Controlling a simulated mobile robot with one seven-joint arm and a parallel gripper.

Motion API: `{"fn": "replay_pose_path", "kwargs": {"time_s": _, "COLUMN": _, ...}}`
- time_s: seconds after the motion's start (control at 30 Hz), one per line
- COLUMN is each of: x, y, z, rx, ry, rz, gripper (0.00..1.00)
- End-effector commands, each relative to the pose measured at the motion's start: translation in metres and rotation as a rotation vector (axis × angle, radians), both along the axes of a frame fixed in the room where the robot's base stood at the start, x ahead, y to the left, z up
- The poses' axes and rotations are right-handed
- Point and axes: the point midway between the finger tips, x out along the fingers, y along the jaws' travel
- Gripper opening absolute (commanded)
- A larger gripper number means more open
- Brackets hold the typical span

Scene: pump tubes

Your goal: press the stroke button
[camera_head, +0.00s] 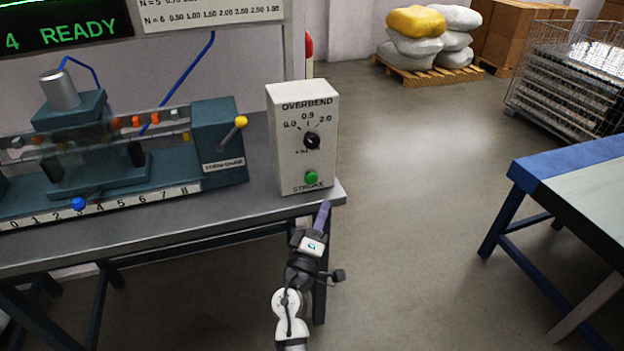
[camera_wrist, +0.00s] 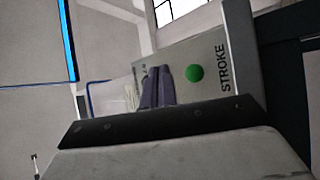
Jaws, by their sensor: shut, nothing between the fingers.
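The green stroke button (camera_head: 311,178) sits low on the front of a pale control box (camera_head: 287,147), above the printed word STROKE. A black overbend knob (camera_head: 312,141) is above it. The box stands at the right end of the grey bench. My gripper (camera_head: 323,208) is shut and empty, just below and slightly right of the button in the head view, by the bench's front corner. In the wrist view the closed purple fingers (camera_wrist: 158,86) appear left of the green button (camera_wrist: 194,74), with a visible gap between them. The exact distance in depth cannot be told.
A teal bending machine (camera_head: 215,140) with a yellow-knobbed lever (camera_head: 240,122) and a ruler strip is left of the box. A display reads READY. A blue-edged table (camera_head: 575,165) stands at the right. Floor between bench and table is clear.

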Motion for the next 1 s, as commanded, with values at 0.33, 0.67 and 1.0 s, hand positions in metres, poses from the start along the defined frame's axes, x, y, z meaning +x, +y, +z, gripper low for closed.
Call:
{"fn": "replay_pose_path", "kwargs": {"time_s": 0.33, "x": 0.047, "y": 0.016, "z": -0.002, "rx": 0.001, "ry": -0.001, "rz": 0.000, "gripper": 0.00}}
{"fn": "replay_pose_path", "kwargs": {"time_s": 0.67, "x": 0.064, "y": 0.021, "z": 0.000, "rx": -0.001, "ry": 0.000, "rz": 0.000, "gripper": 0.00}}
{"fn": "replay_pose_path", "kwargs": {"time_s": 1.0, "x": 0.065, "y": 0.021, "z": 0.000, "rx": -0.001, "ry": 0.000, "rz": 0.000, "gripper": 0.00}}
